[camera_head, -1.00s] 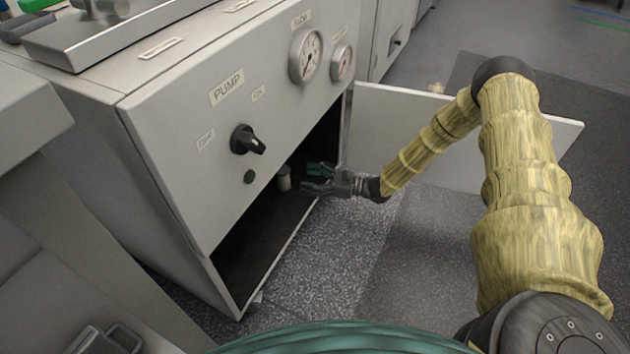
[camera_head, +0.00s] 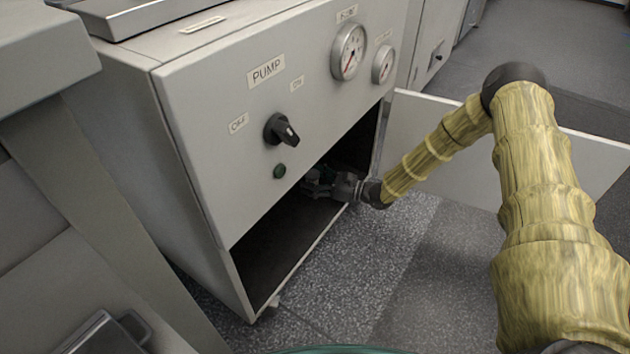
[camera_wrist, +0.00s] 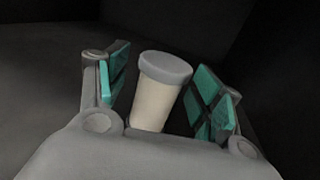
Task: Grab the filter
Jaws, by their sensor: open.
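The filter (camera_wrist: 157,103) is a cream cylinder with a grey cap. In the wrist view it stands between the two teal finger pads of my gripper (camera_wrist: 162,95), tilted a little in the picture. The pads are spread, with a dark gap showing on the right side of the filter; whether the left pad touches it I cannot tell. In the head view my gripper (camera_head: 318,183) reaches through the cabinet's open front, and the filter is hardly visible there behind the fingers.
The pump cabinet (camera_head: 205,130) has a black knob (camera_head: 281,130) and gauges above the opening. Its upper panel edge is close above my gripper. The open door (camera_head: 425,125) stands behind my forearm. The cabinet floor (camera_head: 275,243) is clear to the left.

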